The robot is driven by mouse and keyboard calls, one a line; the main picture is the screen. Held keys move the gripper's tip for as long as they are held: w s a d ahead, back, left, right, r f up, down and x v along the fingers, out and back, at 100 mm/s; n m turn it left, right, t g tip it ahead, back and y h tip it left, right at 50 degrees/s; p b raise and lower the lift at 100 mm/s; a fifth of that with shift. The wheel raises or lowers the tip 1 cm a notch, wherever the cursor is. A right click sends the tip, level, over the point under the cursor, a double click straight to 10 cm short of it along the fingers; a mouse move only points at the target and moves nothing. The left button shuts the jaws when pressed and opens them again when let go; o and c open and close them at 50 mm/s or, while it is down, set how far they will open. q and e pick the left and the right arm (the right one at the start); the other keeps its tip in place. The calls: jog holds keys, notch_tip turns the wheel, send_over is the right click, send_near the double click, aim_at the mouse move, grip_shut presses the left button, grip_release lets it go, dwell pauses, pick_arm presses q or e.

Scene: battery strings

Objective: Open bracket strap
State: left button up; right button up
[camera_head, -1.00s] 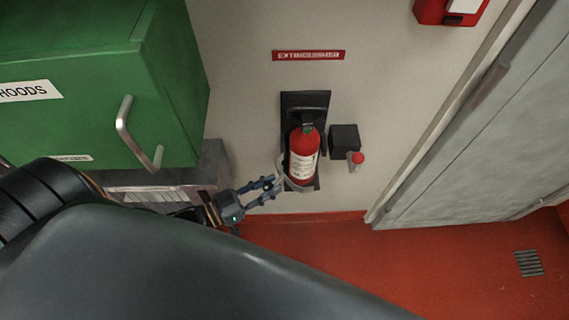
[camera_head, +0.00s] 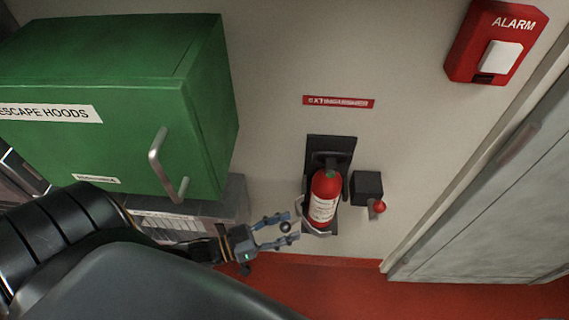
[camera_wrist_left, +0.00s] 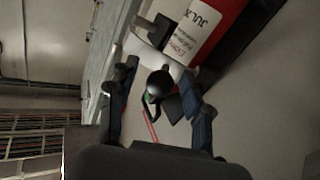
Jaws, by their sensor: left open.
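The red fire extinguisher (camera_head: 324,186) with a white label stands upright in a black wall bracket (camera_head: 331,144). A pale grey bracket strap (camera_head: 312,230) curves around the front of its lower part; I cannot tell whether it is latched. My left gripper (camera_head: 290,228) is open at the strap's left side, with a small dark knob (camera_head: 285,227) between its fingers. In the left wrist view the round black knob (camera_wrist_left: 160,84) sits between the two fingers, close to the pale strap (camera_wrist_left: 150,52) and the extinguisher label (camera_wrist_left: 194,30). Contact with the knob is unclear. My right gripper is out of view.
A black box (camera_head: 366,187) with a red-tipped part is on the wall just right of the extinguisher. A green escape-hoods cabinet (camera_head: 85,146) with a metal handle stands at left. A red alarm box (camera_head: 465,60) hangs at upper right. A grey door is at right.

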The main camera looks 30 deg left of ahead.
pick_arm(q)
jog(key=v, duration=1.2)
jog(key=shift+c, duration=0.4)
